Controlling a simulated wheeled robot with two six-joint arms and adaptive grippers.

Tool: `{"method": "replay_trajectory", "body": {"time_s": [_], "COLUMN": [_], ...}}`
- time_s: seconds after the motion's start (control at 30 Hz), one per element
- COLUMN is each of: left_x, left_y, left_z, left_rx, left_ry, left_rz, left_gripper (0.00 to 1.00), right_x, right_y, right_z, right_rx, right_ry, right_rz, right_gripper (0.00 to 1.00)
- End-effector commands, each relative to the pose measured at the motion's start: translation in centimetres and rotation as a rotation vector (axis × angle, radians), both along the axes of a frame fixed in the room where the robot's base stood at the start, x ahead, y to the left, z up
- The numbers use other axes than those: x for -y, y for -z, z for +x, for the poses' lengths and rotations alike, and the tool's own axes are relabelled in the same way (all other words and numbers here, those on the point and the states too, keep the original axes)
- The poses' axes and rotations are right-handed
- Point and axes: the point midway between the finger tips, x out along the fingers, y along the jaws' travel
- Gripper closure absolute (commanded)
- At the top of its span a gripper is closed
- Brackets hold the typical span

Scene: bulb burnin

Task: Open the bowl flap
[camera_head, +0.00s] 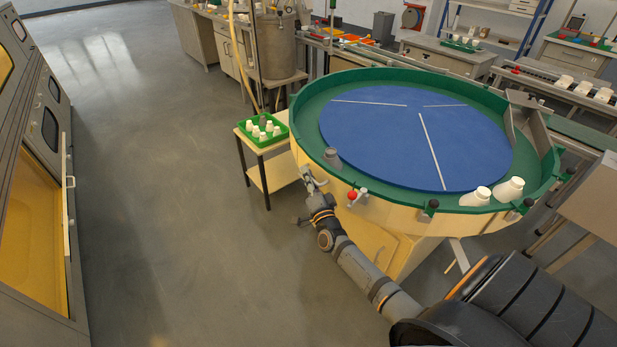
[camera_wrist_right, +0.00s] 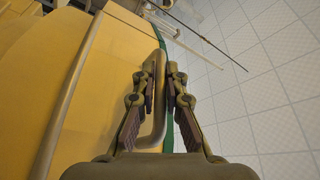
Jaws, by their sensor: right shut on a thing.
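The large round bowl (camera_head: 400,210) has a green rim, a cream outer wall and a blue disc (camera_head: 410,130) inside. My right gripper (camera_head: 312,181) is at the left front of its outer wall, just below the rim. In the right wrist view, the fingers of my right gripper (camera_wrist_right: 160,88) are shut on a bent grey metal handle (camera_wrist_right: 157,118) beside a yellow surface (camera_wrist_right: 105,85). I cannot make out the flap's edges or tell whether it is open. My left gripper is not in view.
A red-knobbed lever (camera_head: 352,196) sits on the front wall. Open floor (camera_head: 180,200) lies to the left.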

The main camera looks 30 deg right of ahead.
Motion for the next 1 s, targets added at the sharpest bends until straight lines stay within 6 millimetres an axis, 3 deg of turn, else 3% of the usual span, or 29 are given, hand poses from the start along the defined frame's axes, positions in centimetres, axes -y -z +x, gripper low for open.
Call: {"method": "replay_trajectory", "body": {"time_s": [0.47, 0.97, 1.0], "left_x": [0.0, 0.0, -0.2], "left_y": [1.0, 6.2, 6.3], "left_z": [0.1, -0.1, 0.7], "left_rx": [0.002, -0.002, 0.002], "left_ry": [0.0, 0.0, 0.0], "left_rz": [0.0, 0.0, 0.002], "left_gripper": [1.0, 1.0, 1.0], "right_x": [-0.5, -3.0, -3.2], "right_y": [0.6, 3.0, 3.2], "right_z": [-0.1, -0.3, -0.3], "right_rx": [0.003, 0.035, 0.038], "right_ry": [0.0, -0.001, -0.001], "right_rz": [-0.059, -0.469, -0.507], "right_gripper": [1.0, 1.0, 1.0]}}
